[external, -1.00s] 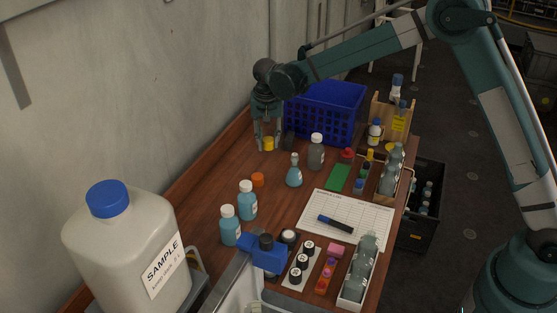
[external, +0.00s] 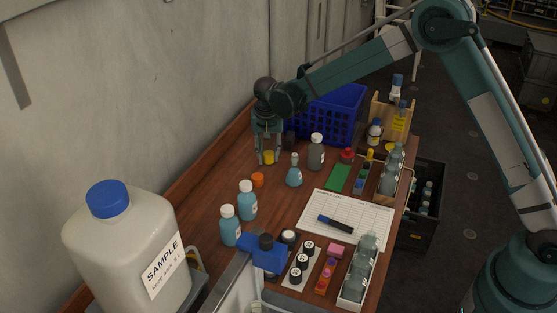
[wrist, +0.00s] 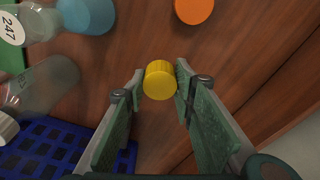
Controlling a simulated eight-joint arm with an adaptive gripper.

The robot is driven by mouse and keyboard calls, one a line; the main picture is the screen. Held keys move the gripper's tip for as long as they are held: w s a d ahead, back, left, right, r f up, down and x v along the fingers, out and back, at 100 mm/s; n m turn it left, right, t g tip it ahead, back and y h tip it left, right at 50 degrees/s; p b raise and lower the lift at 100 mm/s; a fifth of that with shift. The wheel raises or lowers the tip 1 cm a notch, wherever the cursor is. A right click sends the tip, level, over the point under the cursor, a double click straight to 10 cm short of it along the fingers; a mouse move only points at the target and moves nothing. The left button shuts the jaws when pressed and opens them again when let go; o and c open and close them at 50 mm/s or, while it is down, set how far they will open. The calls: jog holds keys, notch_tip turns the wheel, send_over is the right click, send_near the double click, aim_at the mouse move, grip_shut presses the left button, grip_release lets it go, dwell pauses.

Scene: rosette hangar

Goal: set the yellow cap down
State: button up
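The yellow cap (external: 268,157) is between the fingertips of my gripper (external: 268,155), at the far left part of the wooden table. In the wrist view the yellow cap (wrist: 159,80) sits between the two green finger pads of my gripper (wrist: 159,78), which are shut on it. The cap is low, at or just above the tabletop; I cannot tell whether it touches the wood. An orange cap (external: 257,180) lies on the table nearer the camera, and it also shows at the top of the wrist view (wrist: 194,8).
A blue basket (external: 343,112) stands behind and right of my gripper. A small blue-liquid flask (external: 294,172) and a grey bottle (external: 316,152) stand to the right. Two blue-liquid bottles (external: 247,202) stand nearer the camera. Bare wood surrounds the cap.

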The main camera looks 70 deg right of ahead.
aim_at(268, 155)
jog(key=shift+f, duration=1.6)
jog(key=shift+f, duration=0.15)
jog(key=o, duration=0.6)
jog(key=shift+r, duration=0.2)
jog(key=r, duration=0.3)
jog(key=a+r, duration=0.1)
jog(key=r, duration=0.7)
jog(key=shift+s+a+r, duration=0.15)
jog(key=shift+s, duration=0.05)
jog(key=shift+r, duration=0.3)
